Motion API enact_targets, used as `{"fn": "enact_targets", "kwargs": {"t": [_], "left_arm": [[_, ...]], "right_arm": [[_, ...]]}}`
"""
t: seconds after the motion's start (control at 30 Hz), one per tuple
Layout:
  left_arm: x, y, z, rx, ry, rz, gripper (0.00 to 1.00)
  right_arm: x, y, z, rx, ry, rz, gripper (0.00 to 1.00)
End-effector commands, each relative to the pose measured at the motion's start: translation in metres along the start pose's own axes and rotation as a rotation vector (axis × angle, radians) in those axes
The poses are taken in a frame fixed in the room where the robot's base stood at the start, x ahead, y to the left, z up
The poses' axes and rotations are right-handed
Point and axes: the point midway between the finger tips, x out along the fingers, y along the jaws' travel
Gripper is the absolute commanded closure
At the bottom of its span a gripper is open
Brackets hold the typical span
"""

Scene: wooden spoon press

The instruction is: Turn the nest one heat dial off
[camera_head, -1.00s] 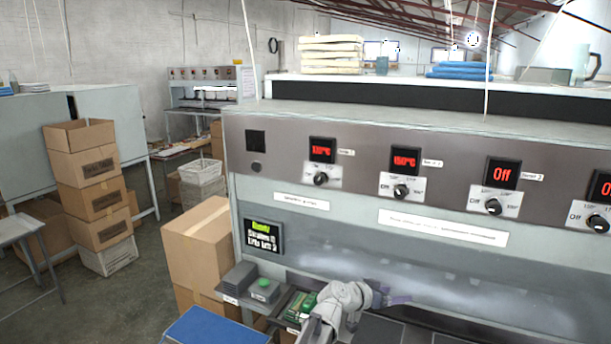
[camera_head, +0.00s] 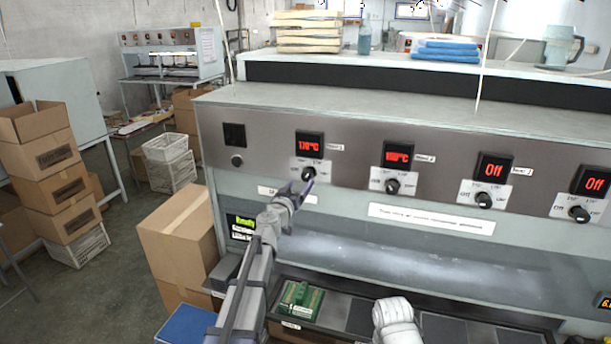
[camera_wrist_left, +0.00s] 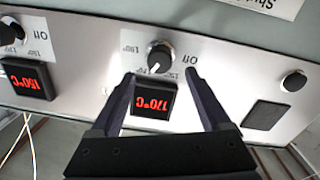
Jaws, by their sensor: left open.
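The leftmost dial (camera_head: 308,174) on the press panel is a black knob with a silver face, below a red display (camera_head: 309,145) reading 170°C. My left gripper (camera_head: 296,190) is raised in front of the panel, just below and left of this dial. In the left wrist view the panel appears upside down. There the dial (camera_wrist_left: 160,57) stands ahead of and between the two open fingers (camera_wrist_left: 160,78), with its display (camera_wrist_left: 155,103) nearer the palm. The fingers look apart from the knob.
A second dial (camera_head: 392,186) sits to the right under a display (camera_head: 398,154) that is lit red. Two more dials, (camera_head: 484,200) and (camera_head: 579,213), have displays reading Off. A green box (camera_head: 299,298) lies on the lower ledge. Cardboard boxes (camera_head: 178,238) stand at left.

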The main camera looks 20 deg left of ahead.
Motion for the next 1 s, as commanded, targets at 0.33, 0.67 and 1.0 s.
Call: {"fn": "enact_targets", "kwargs": {"t": [0.33,0.67,1.0], "left_arm": [[0.052,0.000,0.000,0.000,-0.001,0.003,0.20],[0.071,0.001,0.000,0.000,-0.001,0.001,0.20],[0.070,0.001,0.000,0.000,-0.001,0.002,0.45]], "right_arm": [[0.000,0.000,0.000,0.000,0.000,0.000,0.50],[0.000,0.000,0.000,0.000,0.000,0.000,0.50],[0.000,0.000,0.000,0.000,0.000,0.000,0.50]]}}
